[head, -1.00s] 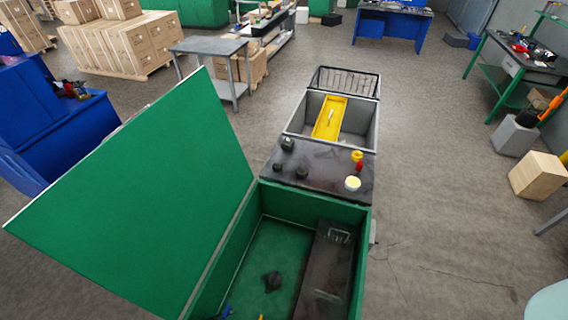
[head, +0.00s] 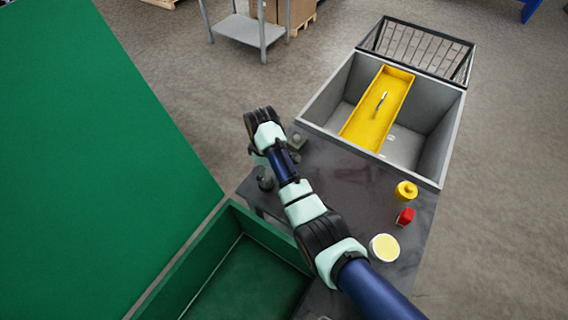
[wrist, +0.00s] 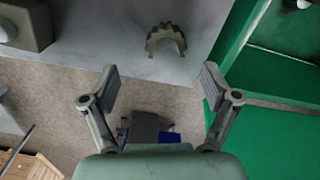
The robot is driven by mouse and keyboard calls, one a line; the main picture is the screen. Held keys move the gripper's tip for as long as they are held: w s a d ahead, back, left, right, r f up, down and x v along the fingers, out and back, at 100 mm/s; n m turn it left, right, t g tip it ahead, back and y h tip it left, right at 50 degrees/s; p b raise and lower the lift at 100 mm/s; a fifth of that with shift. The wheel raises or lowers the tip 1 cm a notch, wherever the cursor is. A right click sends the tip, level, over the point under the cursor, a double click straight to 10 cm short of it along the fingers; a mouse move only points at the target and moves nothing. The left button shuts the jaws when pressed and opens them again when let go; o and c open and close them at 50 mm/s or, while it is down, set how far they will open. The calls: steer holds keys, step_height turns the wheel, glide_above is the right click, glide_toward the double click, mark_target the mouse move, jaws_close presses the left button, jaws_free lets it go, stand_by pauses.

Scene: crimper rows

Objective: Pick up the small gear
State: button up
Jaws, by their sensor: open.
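The small gear (wrist: 160,40) is grey with a toothed rim and a round shaft sticking out. It sits on the dark grey table top near its edge, in the wrist view. In the head view a dark piece that seems to be this gear (head: 265,179) lies at the table's left edge. My gripper (wrist: 161,78) is open and empty, its fingers spread to either side below the gear in the wrist view, apart from it. In the head view my wrist hides the fingers.
A grey block with a knob (wrist: 28,22) stands on the table (head: 345,180) beside the gear. A green bin (head: 240,275) adjoins the table. A yellow piece (head: 406,190), a red piece (head: 405,216) and a pale yellow disc (head: 384,247) stand right. A grey bin holds a yellow tray (head: 365,120).

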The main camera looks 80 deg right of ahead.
steer(key=shift+w+a, duration=0.1)
steer(key=shift+a, duration=0.2)
steer(key=shift+a+f, duration=0.25)
steer(key=shift+f, duration=0.75)
step_height(320, 180, down, 6)
steer(key=b, duration=0.2)
steer(key=shift+d+b, duration=0.1)
steer(key=shift+b, duration=0.25)
steer(key=shift+r, duration=0.1)
steer(key=shift+c, duration=0.2)
steer(key=c, duration=1.5)
steer(key=shift+o, duration=0.2)
step_height(320, 180, up, 20)
steer(key=p, duration=0.8)
steer(key=shift+p, duration=0.35)
